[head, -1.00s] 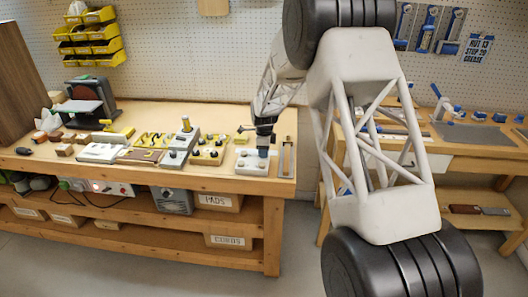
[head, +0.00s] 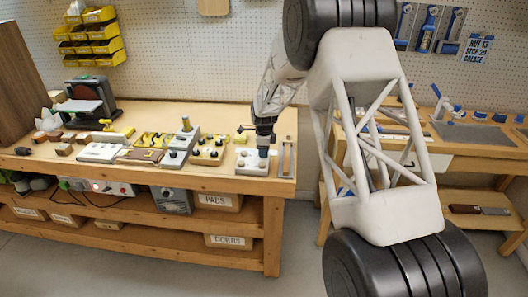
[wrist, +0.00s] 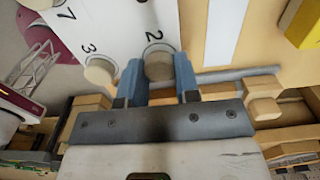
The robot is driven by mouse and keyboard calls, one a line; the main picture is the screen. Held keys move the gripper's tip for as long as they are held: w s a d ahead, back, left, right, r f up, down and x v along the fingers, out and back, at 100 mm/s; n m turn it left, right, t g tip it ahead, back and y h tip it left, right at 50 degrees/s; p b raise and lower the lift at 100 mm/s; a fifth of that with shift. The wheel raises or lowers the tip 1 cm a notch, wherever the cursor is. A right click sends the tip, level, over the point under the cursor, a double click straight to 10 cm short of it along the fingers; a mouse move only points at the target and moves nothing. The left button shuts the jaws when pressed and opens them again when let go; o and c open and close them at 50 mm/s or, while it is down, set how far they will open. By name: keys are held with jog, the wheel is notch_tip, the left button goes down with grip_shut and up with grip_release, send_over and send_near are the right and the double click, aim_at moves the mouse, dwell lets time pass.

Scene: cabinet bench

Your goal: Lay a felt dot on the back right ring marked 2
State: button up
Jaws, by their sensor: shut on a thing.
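A white plate (head: 250,171) with rings lies near the right end of the left bench. The wrist view shows its printed numbers 2, 3 and 7. My gripper (wrist: 158,78) has two blue fingers, shut on a round beige-grey felt dot (wrist: 158,68). In the wrist view the dot overlaps the ring marked 2 (wrist: 157,47), whose far edge shows beyond it. I cannot tell whether the dot touches the plate. Another pale round piece (wrist: 100,72) is beside the number 3. In the head view my gripper (head: 263,152) points down over the back right of the plate.
A board with dark knobs (head: 208,152) stands close to the left of the plate. A narrow slotted grey bar (head: 287,159) lies to its right, near the bench end. A yellow block (wrist: 303,25) shows in the wrist view's corner.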

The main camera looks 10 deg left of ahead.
jog(key=shift+f, duration=0.3)
dwell(0.6)
jog(key=o, duration=0.8)
jog(key=shift+o, duration=0.7)
jog(key=shift+o, duration=0.8)
jog(key=shift+r, duration=0.2)
jog(key=shift+r, duration=3.3)
